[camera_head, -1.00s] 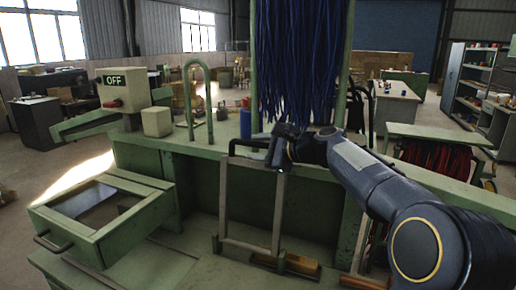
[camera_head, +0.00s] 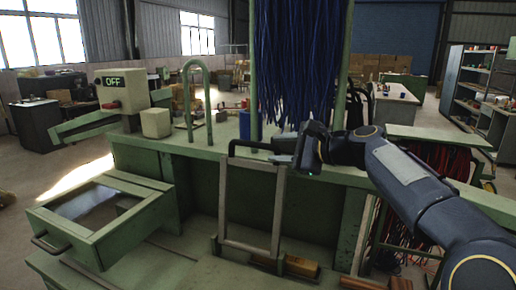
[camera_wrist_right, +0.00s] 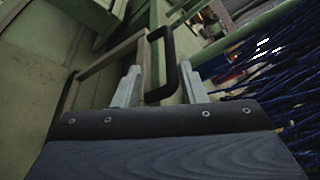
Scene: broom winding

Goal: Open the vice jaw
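An upright grey rectangular frame (camera_head: 279,215) with a black bar handle (camera_head: 247,145) at its top stands at the front of the green machine; it looks like the vice jaw. In the right wrist view the black handle (camera_wrist_right: 171,62) curves up between and beyond my two pale fingers. My right gripper (camera_head: 284,154) is beside the handle's right end in the head view. In the wrist view my right gripper (camera_wrist_right: 160,86) has its fingers well apart. I cannot tell whether they touch the handle. My left gripper is not in view.
Blue bristles (camera_head: 298,60) hang just behind my right gripper. A green drawer-like box (camera_head: 100,250) juts out at the lower left. A green hoop (camera_head: 197,105) and a control box marked OFF (camera_head: 121,92) stand on the machine. A wooden block (camera_head: 300,266) lies below the frame.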

